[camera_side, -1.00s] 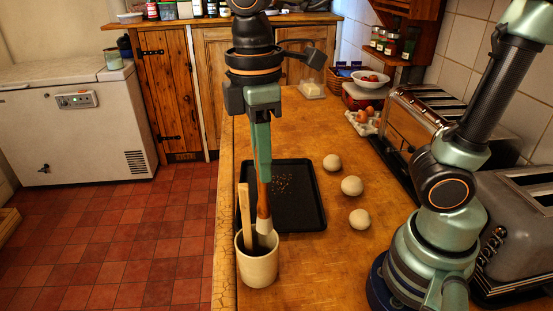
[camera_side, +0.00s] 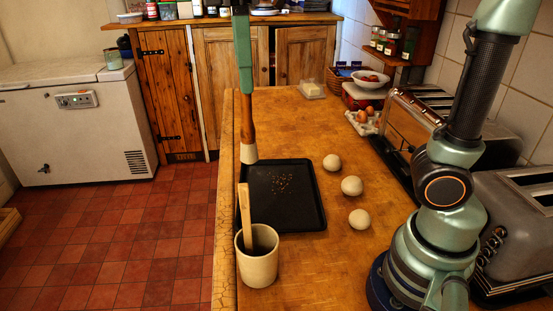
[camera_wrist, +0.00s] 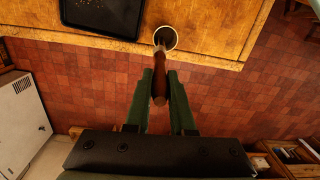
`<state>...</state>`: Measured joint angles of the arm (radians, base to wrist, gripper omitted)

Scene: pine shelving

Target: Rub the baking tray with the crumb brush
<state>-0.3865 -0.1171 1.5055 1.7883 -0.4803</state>
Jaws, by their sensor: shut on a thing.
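My gripper (camera_side: 244,90) is shut on the brown wooden handle of the crumb brush (camera_side: 249,125), which hangs upright with its pale bristle end down. In the side view the bristles appear just beyond the far left corner of the black baking tray (camera_side: 307,212), clear of the cup. In the wrist view the handle (camera_wrist: 158,82) sits between my two fingers and its far end overlaps the cup. The tray lies flat on the counter with light crumbs (camera_side: 283,184) on it. Part of the tray (camera_wrist: 102,14) shows at the wrist view's top left.
A cream cup (camera_side: 257,268) holding a wooden-handled utensil (camera_side: 246,215) stands at the tray's near left corner, by the counter's left edge. Several pale dough balls (camera_side: 352,186) lie right of the tray. Toasters (camera_side: 420,118) line the right wall.

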